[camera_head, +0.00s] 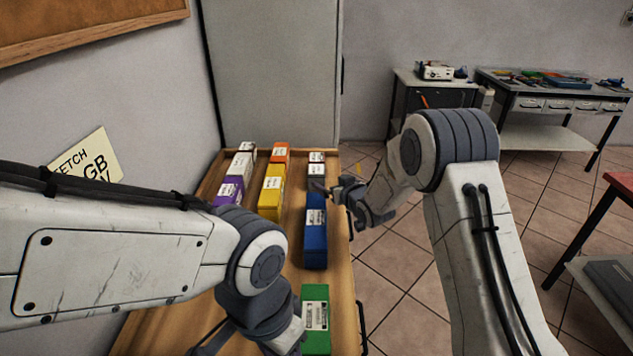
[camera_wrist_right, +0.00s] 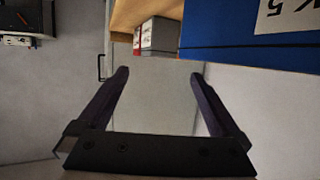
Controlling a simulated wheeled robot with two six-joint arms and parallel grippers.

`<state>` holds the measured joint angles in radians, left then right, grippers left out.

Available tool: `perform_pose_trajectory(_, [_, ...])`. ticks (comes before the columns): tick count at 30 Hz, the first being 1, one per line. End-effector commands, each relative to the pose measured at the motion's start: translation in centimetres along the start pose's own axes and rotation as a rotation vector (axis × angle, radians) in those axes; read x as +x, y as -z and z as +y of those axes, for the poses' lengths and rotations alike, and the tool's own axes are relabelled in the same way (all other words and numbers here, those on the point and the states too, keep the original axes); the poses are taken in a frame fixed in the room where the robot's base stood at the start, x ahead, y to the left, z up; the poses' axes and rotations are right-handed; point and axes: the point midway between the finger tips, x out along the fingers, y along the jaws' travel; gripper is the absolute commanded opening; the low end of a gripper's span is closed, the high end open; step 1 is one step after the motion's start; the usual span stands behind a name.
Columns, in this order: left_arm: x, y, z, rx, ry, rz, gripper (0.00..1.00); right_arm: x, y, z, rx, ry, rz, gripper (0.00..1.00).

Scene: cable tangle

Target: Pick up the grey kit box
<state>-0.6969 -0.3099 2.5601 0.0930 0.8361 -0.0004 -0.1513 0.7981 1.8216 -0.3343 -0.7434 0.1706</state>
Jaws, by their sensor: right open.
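Several labelled kit boxes stand in rows on the wooden top. A pale grey box (camera_head: 241,165) is in the left row, behind the purple one. A box with a white label (camera_head: 316,168) at the back of the right row also looks greyish; I cannot tell for sure which is the grey kit box.
A blue box (camera_head: 315,240), a green box (camera_head: 316,335), a yellow box (camera_head: 271,195), an orange box (camera_head: 279,153) and a purple box (camera_head: 228,190) stand close by. The blue box is large in the right wrist view (camera_wrist_right: 225,28). A tall grey cabinet (camera_head: 270,70) stands behind.

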Motion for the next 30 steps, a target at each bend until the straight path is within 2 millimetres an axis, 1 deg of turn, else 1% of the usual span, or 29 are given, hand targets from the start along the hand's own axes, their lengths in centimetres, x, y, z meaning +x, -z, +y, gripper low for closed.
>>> perform_pose_trajectory(2, [0.0,0.0,0.0,0.0,0.0,0.0,0.5,0.7,-0.2,0.3,0.001,0.003,0.02,1.0])
perform_pose_trajectory(9, [-0.6,0.0,0.1,0.0,0.0,0.0,0.5,4.0,0.0,0.3,0.001,0.006,0.027,1.0])
perform_pose_trajectory(12, [-0.8,0.1,0.1,0.0,0.0,0.0,0.5,5.0,0.1,0.3,0.001,0.006,0.027,1.0])
perform_pose_trajectory(20, [-1.2,0.1,0.1,0.0,0.0,0.0,0.5,6.5,0.2,0.3,0.001,0.006,0.026,1.0])
perform_pose_trajectory(25, [-2.0,0.1,0.1,0.0,0.0,0.0,0.5,8.7,0.4,0.4,0.002,0.005,0.025,1.0])
perform_pose_trajectory(30, [-2.2,0.1,0.2,0.0,0.0,0.0,0.5,10.3,0.3,0.4,0.001,0.005,0.026,1.0])
